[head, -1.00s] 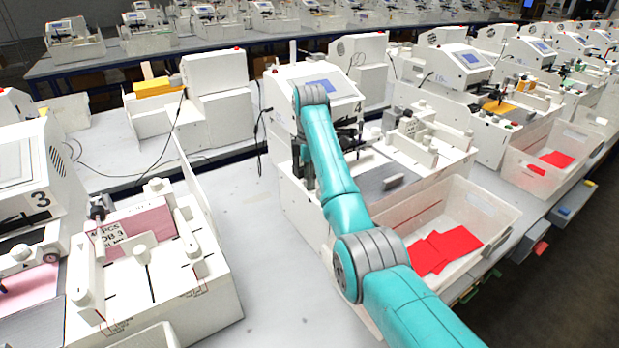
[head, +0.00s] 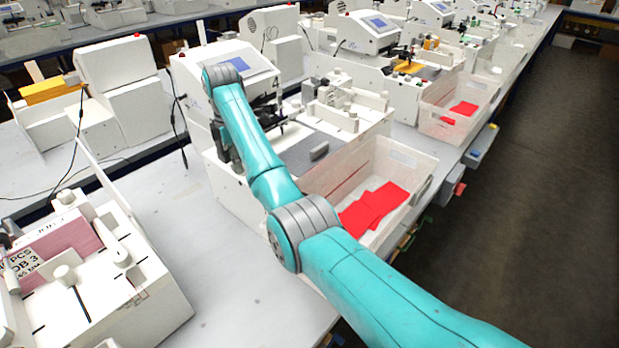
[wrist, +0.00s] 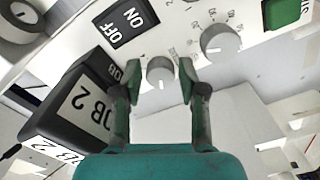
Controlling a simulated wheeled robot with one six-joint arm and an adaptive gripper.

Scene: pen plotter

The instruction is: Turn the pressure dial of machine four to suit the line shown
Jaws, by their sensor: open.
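Machine four (head: 205,75), a white unit marked 4, stands left of centre in the head view, with its blue screen (head: 234,67) too small to read. In the wrist view, a small grey dial (wrist: 160,72) on its white panel lies between the fingertips of my gripper (wrist: 160,80). The fingers are open on either side of this dial; contact cannot be told. A larger grey dial (wrist: 221,43) with a numbered scale sits to the upper right. Which one is the pressure dial cannot be read. In the head view my arm hides the panel.
An ON/OFF switch (wrist: 127,22) is left of the dials, a green button (wrist: 283,13) at upper right. A black block marked 2 (wrist: 82,100) sits close to the left finger. A bin (head: 413,160) with red sheets stands beside machine four.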

